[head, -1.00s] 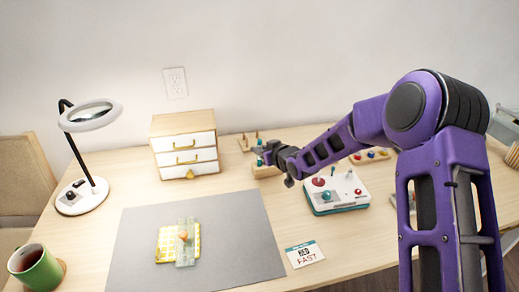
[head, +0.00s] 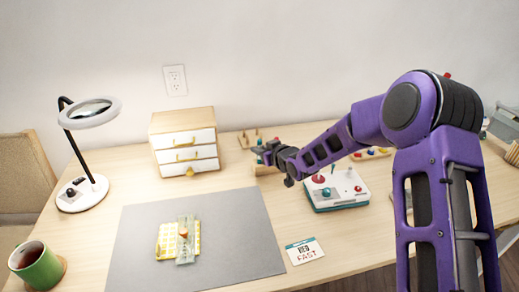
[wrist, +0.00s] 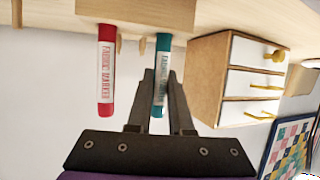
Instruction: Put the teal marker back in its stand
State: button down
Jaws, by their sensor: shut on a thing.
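The teal marker (wrist: 161,75) is between the two fingers of my gripper (wrist: 160,82) in the wrist view, and the fingers are shut on it. Its far end meets the edge of the wooden stand (wrist: 125,12); I cannot tell whether it is inside a hole. A red marker (wrist: 106,70) sits in the stand beside it, a short gap away. In the head view my gripper (head: 265,153) is at the stand (head: 266,170), behind the control box. The marker is mostly hidden there.
A small drawer cabinet (head: 184,141) stands close to the left of the stand. A wooden block with pegs (head: 249,140) is behind it. The white and teal control box (head: 337,187) is in front to the right. A grey mat (head: 225,255) holds a yellow piece (head: 164,243).

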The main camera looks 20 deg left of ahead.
jog(key=shift+f, duration=0.1)
dwell(0.3)
jog(key=c, duration=0.7)
grip_release()
jog(key=shift+c, duration=0.2)
jog(key=shift+s+d, duration=0.1)
jog(key=p+v, duration=0.2)
jog(key=v, duration=1.5)
jog(key=shift+s, duration=0.1)
